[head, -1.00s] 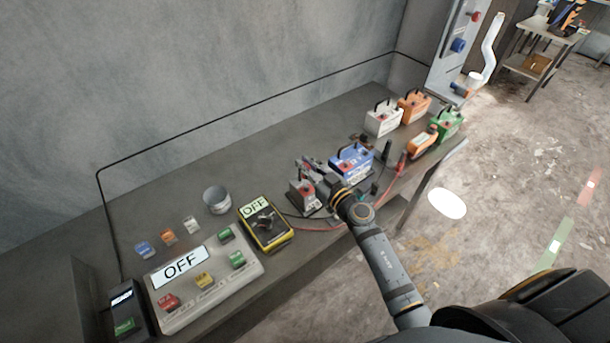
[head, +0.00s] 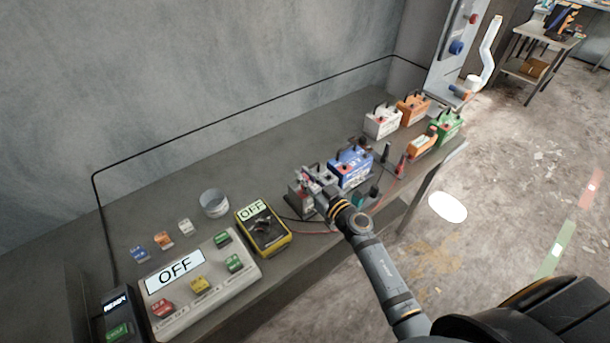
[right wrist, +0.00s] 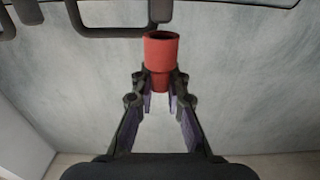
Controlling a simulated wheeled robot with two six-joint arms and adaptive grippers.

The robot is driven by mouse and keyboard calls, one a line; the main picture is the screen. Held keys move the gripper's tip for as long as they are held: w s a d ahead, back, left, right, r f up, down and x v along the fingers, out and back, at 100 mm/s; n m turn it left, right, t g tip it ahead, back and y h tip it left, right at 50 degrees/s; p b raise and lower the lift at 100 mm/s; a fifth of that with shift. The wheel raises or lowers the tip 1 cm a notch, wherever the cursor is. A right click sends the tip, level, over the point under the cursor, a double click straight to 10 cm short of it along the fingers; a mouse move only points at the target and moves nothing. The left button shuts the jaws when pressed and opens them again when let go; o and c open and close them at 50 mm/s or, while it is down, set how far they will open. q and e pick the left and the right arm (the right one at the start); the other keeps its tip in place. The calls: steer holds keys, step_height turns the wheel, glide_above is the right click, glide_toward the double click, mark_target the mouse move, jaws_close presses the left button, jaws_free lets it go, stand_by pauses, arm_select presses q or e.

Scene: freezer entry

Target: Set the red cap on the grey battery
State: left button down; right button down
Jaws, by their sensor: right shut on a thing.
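The grey battery (head: 302,203) stands on the bench, left of the blue battery, partly hidden by my right gripper. My right gripper (head: 316,179) is at the upper part of this battery, reaching in from the lower right. In the right wrist view its fingers (right wrist: 160,84) are shut on the red cap (right wrist: 161,56), a hollow red cylinder standing out past the fingertips. Dark bar and post shapes show at the top of that view, close to the cap's far end. I cannot tell whether the cap touches them. My left gripper is not in view.
The blue battery (head: 350,167) stands close on the right, with white (head: 381,121), orange (head: 412,108) and green (head: 446,127) ones beyond. A yellow meter (head: 262,230), a grey cup (head: 214,203) and a button panel (head: 195,280) lie left. The back of the bench is clear.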

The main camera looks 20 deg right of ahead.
stand_by(0.4)
steer(key=shift+r, duration=0.1)
steer(key=shift+p, duration=0.35)
stand_by(0.3)
steer(key=shift+p, duration=0.3)
steer(key=shift+p, duration=0.3)
steer(key=shift+f+b, duration=0.9)
steer(key=shift+f, duration=0.5)
stand_by(0.4)
steer(key=c, duration=1.3)
jaws_free()
